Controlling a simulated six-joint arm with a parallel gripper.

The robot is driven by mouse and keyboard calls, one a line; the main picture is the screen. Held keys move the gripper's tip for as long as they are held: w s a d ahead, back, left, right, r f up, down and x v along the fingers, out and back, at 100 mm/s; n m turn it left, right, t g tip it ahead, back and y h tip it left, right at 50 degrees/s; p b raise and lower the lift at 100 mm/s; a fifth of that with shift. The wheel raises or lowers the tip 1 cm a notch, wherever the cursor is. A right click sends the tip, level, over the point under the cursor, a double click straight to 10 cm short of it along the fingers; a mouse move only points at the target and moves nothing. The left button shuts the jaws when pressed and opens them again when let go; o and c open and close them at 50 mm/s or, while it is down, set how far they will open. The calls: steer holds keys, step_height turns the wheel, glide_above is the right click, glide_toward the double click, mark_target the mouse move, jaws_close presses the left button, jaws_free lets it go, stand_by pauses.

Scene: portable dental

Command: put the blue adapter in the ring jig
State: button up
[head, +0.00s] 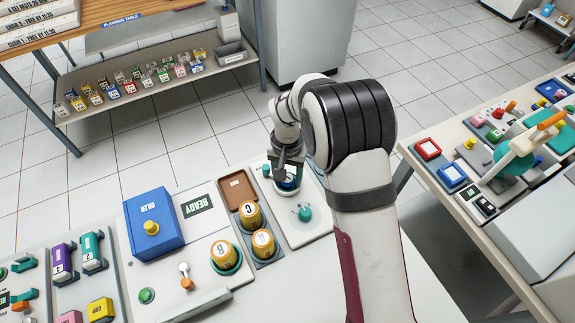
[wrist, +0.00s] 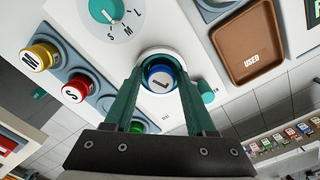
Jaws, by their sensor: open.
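The blue adapter (wrist: 160,78), with a letter on its top, sits inside a white ring on a pale panel, which looks like the ring jig (wrist: 158,55). It looks upright; how deep it sits I cannot tell. My gripper (wrist: 160,88) is open, with one green finger on each side of the adapter. Whether the fingers touch it I cannot tell. In the head view my gripper (head: 287,172) points down over the same spot, and a bit of blue adapter (head: 287,184) shows under it.
A yellow adapter (wrist: 40,57) and a red adapter (wrist: 76,89) stand in a grey rack. A teal dial (wrist: 106,10), a teal knob (wrist: 207,92) and a brown USED tray (wrist: 249,45) are near. Gold canisters (head: 250,214) and a blue box (head: 153,226) stand left of my arm.

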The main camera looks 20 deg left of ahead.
step_height(320, 180, up, 15)
steer(key=s+d+r+m, duration=0.2)
steer(key=s+d+r, duration=0.3)
steer(key=d, duration=0.5)
steer(key=s+d+m, duration=0.1)
steer(key=s+d, duration=0.2)
steer(key=s, duration=0.3)
steer(key=s+d+f+m+y, duration=0.1)
steer(key=s+d, duration=0.3)
steer(key=s, duration=0.3)
steer(key=s+d+m, duration=0.2)
steer(key=s+d, duration=0.1)
steer(key=s, duration=0.3)
steer(key=shift+s+d+f+y, duration=0.2)
steer(key=shift+d+f+y, duration=0.05)
steer(key=shift+f+y, duration=0.15)
